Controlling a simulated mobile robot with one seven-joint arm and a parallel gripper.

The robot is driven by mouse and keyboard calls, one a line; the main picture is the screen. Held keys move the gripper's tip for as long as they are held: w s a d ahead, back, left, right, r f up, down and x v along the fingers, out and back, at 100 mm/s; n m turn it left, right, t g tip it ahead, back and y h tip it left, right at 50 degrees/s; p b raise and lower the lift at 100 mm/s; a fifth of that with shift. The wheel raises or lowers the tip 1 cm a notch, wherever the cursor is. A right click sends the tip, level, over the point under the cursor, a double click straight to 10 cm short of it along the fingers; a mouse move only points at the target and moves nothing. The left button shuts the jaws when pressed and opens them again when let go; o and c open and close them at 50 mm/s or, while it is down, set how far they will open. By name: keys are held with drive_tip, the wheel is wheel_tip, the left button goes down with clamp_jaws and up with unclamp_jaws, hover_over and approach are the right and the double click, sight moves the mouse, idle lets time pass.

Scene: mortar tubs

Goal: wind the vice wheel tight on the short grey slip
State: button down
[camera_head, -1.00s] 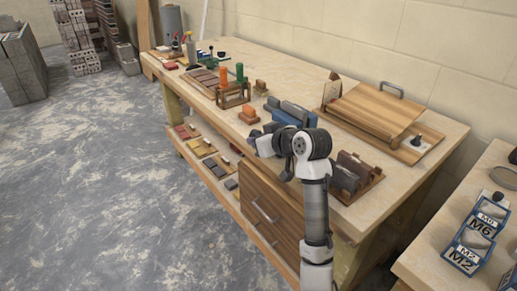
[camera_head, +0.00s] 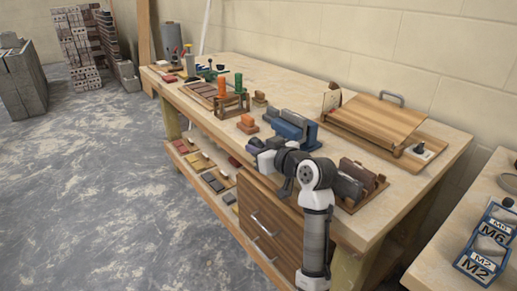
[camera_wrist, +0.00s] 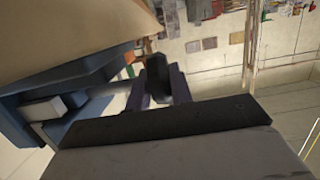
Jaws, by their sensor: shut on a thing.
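The blue vice (camera_head: 283,131) stands at the front of the wooden bench, with a grey block (camera_head: 299,120) along its top. In the wrist view the vice's blue body (camera_wrist: 75,85) fills the left, with a pale grey piece (camera_wrist: 42,108) against it. I cannot tell whether either is the short slip. My gripper (camera_head: 257,150) is at the vice's front side, over the bench edge. In the wrist view my gripper (camera_wrist: 158,88) is shut on a dark upright part (camera_wrist: 157,82), seemingly of the vice wheel. The rest of the wheel is hidden.
A wooden rack of dark slips (camera_head: 362,179) stands close to the right of my arm. An orange block (camera_head: 247,122) is left of the vice. A hinged wooden board (camera_head: 372,116) lies behind. Drawers (camera_head: 265,212) sit below; the floor left is clear.

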drive_tip(key=c, duration=1.3)
unclamp_jaws()
drive_tip(key=shift+s+a, duration=0.15)
drive_tip(key=shift+a, duration=0.25)
drive_tip(key=shift+o, duration=0.2)
drive_tip(key=shift+d, duration=0.15)
drive_tip(key=shift+s+d+r, duration=0.1)
drive_tip(key=shift+s+d, duration=0.2)
drive_tip(key=b+v, duration=0.1)
drive_tip(key=v, duration=1.2)
drive_tip(key=shift+a, duration=0.1)
